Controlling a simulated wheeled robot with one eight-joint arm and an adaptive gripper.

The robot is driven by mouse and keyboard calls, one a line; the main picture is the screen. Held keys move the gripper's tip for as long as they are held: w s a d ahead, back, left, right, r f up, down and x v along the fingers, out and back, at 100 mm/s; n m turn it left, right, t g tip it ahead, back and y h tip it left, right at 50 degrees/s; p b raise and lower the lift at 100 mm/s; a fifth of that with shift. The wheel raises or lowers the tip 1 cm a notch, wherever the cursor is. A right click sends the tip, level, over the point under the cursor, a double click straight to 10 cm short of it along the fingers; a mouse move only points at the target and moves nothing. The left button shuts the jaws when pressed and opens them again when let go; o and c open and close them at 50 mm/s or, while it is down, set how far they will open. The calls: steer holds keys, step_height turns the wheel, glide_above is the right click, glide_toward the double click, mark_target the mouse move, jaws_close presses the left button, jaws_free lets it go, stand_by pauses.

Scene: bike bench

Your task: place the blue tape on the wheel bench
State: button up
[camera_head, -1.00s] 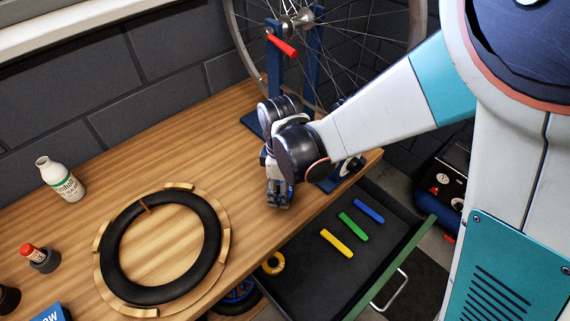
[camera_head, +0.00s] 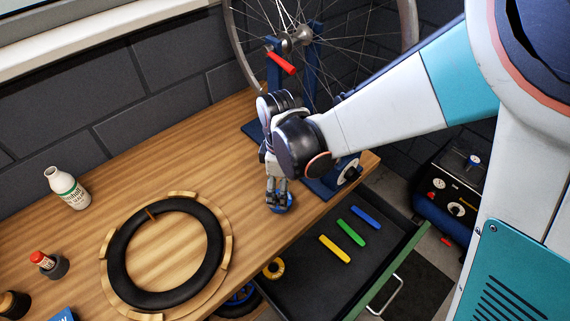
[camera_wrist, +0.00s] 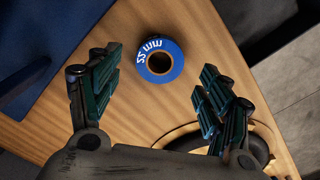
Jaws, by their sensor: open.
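The blue tape (camera_wrist: 176,72) is a round roll with a hole through its middle and white lettering. It lies flat on the wooden bench (camera_head: 190,130), near the front edge and close to the blue base of the wheel stand. In the head view the blue tape (camera_head: 284,206) shows just under my gripper (camera_head: 277,203), which partly hides it. In the wrist view my gripper (camera_wrist: 160,93) is open, with one finger on each side of the roll and bare wood around it. The fingers do not touch the tape there.
A wheel stand (camera_head: 274,75) holds a spoked wheel at the back. A black tire (camera_head: 121,263) lies on a wooden ring at left. A white bottle (camera_head: 68,188) stands behind it. An open drawer (camera_head: 310,285) below the front edge holds yellow, green and blue bars (camera_head: 335,249).

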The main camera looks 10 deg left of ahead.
step_height(320, 180, up, 7)
steer(key=p, duration=0.4)
stand_by(0.4)
